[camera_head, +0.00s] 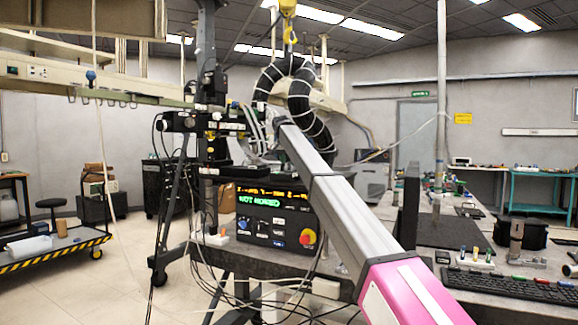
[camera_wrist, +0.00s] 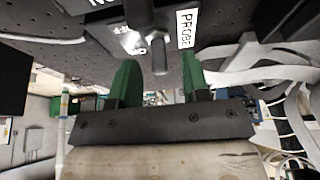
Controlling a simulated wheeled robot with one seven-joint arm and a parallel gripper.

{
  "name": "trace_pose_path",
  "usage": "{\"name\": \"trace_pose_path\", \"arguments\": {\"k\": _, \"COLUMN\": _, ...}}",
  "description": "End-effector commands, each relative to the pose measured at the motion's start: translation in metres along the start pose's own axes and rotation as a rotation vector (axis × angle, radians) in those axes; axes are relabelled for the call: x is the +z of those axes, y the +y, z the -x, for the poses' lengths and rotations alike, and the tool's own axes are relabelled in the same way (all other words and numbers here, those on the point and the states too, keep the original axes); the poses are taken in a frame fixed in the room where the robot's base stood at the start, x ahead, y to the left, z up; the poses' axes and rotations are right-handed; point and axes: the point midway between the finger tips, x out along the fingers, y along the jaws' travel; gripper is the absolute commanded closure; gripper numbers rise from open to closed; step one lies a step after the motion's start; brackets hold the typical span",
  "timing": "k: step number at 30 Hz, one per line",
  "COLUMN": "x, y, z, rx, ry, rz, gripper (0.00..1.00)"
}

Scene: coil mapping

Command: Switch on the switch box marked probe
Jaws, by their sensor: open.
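In the wrist view, a switch box (camera_wrist: 110,30) hangs at the top of the picture with a white label reading PROBE (camera_wrist: 187,28). A short grey toggle lever (camera_wrist: 160,58) sticks out beside the label. Another label at the top edge is cut off. My gripper (camera_wrist: 157,66) has two green fingers, open, one to each side of the lever. I see a gap on both sides and cannot tell if either finger touches it. In the head view my arm reaches away toward the cluttered equipment, and I cannot make out the gripper or the PROBE box there.
A keyboard (camera_head: 515,285) lies on the right bench. Loose cables (camera_head: 245,288) hang below the panel. White ribbon cables (camera_wrist: 262,74) run close to the right finger.

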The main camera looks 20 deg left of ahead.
Motion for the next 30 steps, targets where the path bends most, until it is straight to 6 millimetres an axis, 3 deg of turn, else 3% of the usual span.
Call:
{"name": "trace_pose_path", "arguments": {"k": 6, "x": 0.000, "y": 0.000, "z": -0.021, "rx": 0.000, "ry": 0.000, "rz": 0.000, "gripper": 0.57}}
{"name": "trace_pose_path", "arguments": {"k": 14, "x": 0.000, "y": 0.000, "z": -0.023, "rx": 0.000, "ry": 0.000, "rz": 0.000, "gripper": 0.57}}
{"name": "trace_pose_path", "arguments": {"k": 18, "x": 0.000, "y": 0.000, "z": -0.023, "rx": -0.001, "ry": 0.000, "rz": 0.000, "gripper": 1.00}}
{"name": "trace_pose_path", "arguments": {"k": 30, "x": -0.004, "y": 0.000, "z": -0.023, "rx": -0.001, "ry": -0.054, "rz": -0.001, "gripper": 1.00}}
